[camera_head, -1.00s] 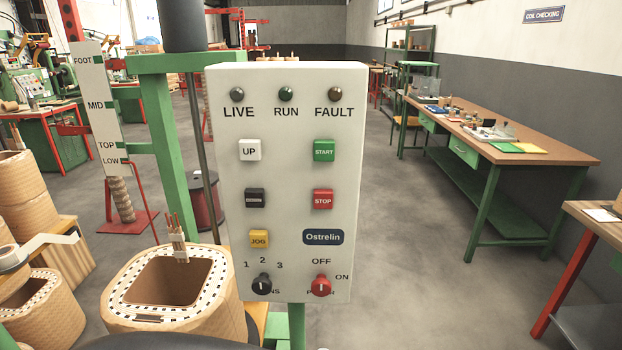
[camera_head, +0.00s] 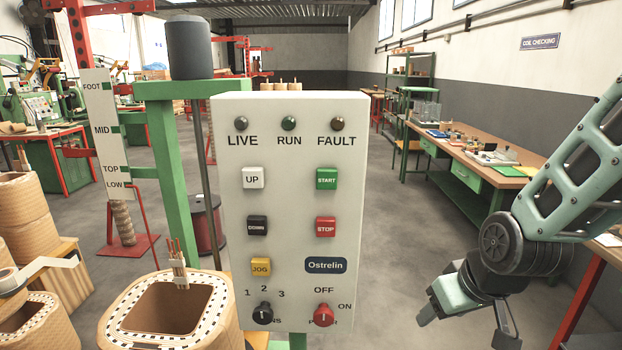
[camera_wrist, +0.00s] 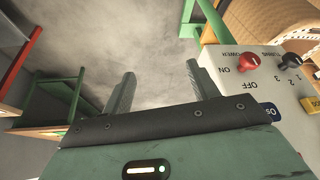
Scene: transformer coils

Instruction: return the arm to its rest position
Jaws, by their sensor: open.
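My arm comes in from the right edge in the head view, its green links bent at a dark joint. My gripper (camera_head: 462,307) hangs low, to the right of the control panel (camera_head: 291,215) and apart from it. In the wrist view, my gripper (camera_wrist: 160,90) shows two separated fingers with only grey floor between them. It is open and empty. The panel also shows at the right of the wrist view (camera_wrist: 240,85), with its red power knob (camera_wrist: 249,62). In the head view this red knob (camera_head: 323,315) has its white mark upright.
A wooden workbench (camera_head: 470,160) with green legs runs along the right wall. A coil (camera_head: 165,310) stands at the lower left beside a green post (camera_head: 170,165). A marked height board (camera_head: 107,130) stands further left. The floor (camera_head: 415,225) between panel and bench is clear.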

